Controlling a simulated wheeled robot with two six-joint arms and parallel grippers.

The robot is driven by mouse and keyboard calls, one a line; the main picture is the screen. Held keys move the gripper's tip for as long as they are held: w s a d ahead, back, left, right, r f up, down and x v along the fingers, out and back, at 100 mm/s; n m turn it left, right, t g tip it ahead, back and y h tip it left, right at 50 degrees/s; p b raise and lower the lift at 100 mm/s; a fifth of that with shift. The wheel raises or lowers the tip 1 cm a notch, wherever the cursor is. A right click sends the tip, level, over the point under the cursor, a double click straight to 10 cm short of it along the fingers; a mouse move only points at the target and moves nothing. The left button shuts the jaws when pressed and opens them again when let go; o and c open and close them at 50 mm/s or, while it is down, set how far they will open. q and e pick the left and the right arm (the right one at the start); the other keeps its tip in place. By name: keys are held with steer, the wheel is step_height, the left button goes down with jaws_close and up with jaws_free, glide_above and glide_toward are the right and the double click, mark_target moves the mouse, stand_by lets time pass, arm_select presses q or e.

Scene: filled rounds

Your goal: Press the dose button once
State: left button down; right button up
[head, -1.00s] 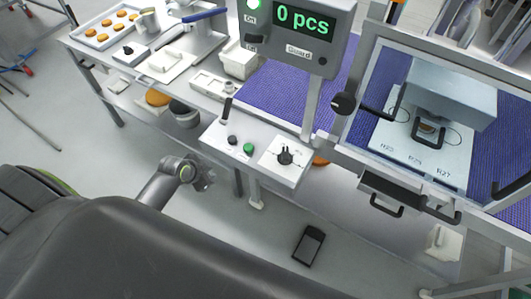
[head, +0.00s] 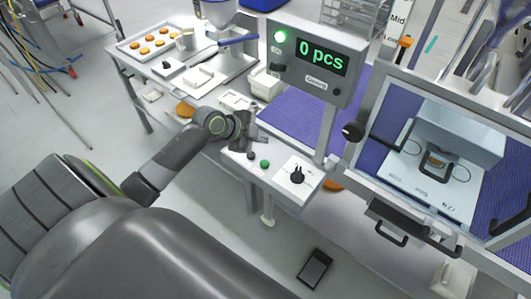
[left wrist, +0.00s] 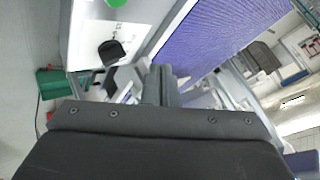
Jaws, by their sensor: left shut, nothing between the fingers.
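A white control box (head: 285,183) on the front edge of the line carries a green button (head: 265,163), a small dark button (head: 250,155) and a black rotary knob (head: 297,175). I cannot read which button is the dose button. My left gripper (head: 245,138) is shut and empty, over the left end of the box, beside the buttons. I cannot tell whether it touches anything. In the left wrist view the shut fingers (left wrist: 160,85) show below the knob (left wrist: 112,50), with the green button (left wrist: 117,2) at the top edge. My right gripper is out of view.
A display (head: 318,60) reads 0 pcs above a purple belt (head: 295,118). A guarded station (head: 440,150) with a clear frame stands right. A tray (head: 150,45) of round orange-brown pieces lies at the back left, near a small box with a dark button (head: 167,64).

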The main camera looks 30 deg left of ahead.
arm_select(q)
steer(key=shift+a, duration=0.1)
steer(key=b, duration=0.6)
glide_above(261, 164)
step_height(261, 164, down, 8)
steer(key=shift+r, duration=0.15)
steer(key=shift+f+b, duration=0.55)
steer(key=shift+f, duration=0.1)
stand_by(1.2)
steer(key=shift+f+b, duration=0.4)
